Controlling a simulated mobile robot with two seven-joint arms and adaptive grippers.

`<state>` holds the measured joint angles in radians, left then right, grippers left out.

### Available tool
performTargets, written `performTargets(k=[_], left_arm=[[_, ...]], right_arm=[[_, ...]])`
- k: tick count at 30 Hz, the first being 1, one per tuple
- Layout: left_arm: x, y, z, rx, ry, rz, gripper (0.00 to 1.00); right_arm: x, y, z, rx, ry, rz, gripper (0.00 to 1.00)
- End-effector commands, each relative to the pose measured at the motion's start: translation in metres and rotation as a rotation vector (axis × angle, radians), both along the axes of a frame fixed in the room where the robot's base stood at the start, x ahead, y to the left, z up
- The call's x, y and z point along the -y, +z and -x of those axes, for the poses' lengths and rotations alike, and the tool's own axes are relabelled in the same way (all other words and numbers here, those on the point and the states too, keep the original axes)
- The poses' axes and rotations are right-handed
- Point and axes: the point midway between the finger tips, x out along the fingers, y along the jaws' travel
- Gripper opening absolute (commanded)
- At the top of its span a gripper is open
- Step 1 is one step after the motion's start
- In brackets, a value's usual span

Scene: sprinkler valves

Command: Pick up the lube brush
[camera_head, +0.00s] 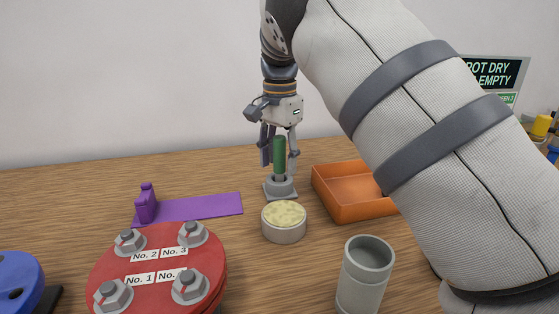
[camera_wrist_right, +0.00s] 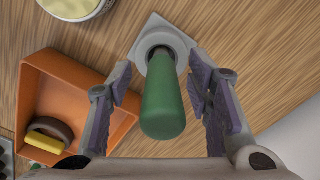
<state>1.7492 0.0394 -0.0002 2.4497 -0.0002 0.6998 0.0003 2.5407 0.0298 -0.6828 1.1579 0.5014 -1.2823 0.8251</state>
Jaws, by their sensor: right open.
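The lube brush (camera_head: 279,155) has a green handle and stands upright in a small grey holder (camera_head: 280,188) on the wooden table. In the right wrist view the green handle (camera_wrist_right: 163,105) points toward the camera, with the grey holder (camera_wrist_right: 164,42) behind it. My right gripper (camera_head: 279,160) is above the holder, pointing down. Its fingers (camera_wrist_right: 163,98) are open, one on each side of the handle, with visible gaps in the wrist view. The brush's lower end is hidden in the holder. My left gripper is not in view.
A round tin with yellowish contents (camera_head: 284,221) stands just in front of the holder. An orange tray (camera_head: 345,208) is to the right. A grey cup (camera_head: 365,275), a red bolted flange (camera_head: 160,265) and a purple stand (camera_head: 200,208) are nearby. A blue disc (camera_head: 18,280) is front left.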

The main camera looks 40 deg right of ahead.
Motion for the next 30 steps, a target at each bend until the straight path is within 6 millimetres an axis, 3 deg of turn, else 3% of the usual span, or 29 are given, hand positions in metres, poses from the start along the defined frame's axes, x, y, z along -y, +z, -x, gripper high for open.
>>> performTargets(k=[3, 9, 11, 15, 16, 30], left_arm=[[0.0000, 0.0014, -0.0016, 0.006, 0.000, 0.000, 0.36], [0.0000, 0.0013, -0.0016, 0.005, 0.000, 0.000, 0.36], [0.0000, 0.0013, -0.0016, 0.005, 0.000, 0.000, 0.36], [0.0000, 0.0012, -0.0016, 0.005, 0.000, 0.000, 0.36], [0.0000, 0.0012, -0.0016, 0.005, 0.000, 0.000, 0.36], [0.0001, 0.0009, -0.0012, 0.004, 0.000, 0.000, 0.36]], right_arm=[[-0.0009, -0.0110, 0.0003, 0.003, 0.001, 0.000, 0.46], [-0.0008, -0.0127, 0.0000, 0.004, 0.001, 0.000, 0.46], [-0.0008, -0.0127, 0.0000, 0.004, 0.001, 0.000, 0.35], [-0.0009, -0.0126, 0.0000, 0.003, 0.001, 0.000, 0.03], [-0.0009, -0.0126, 0.0000, 0.003, 0.001, 0.000, 0.00], [-0.0008, -0.0062, -0.0005, 0.004, 0.002, 0.000, 0.00]])
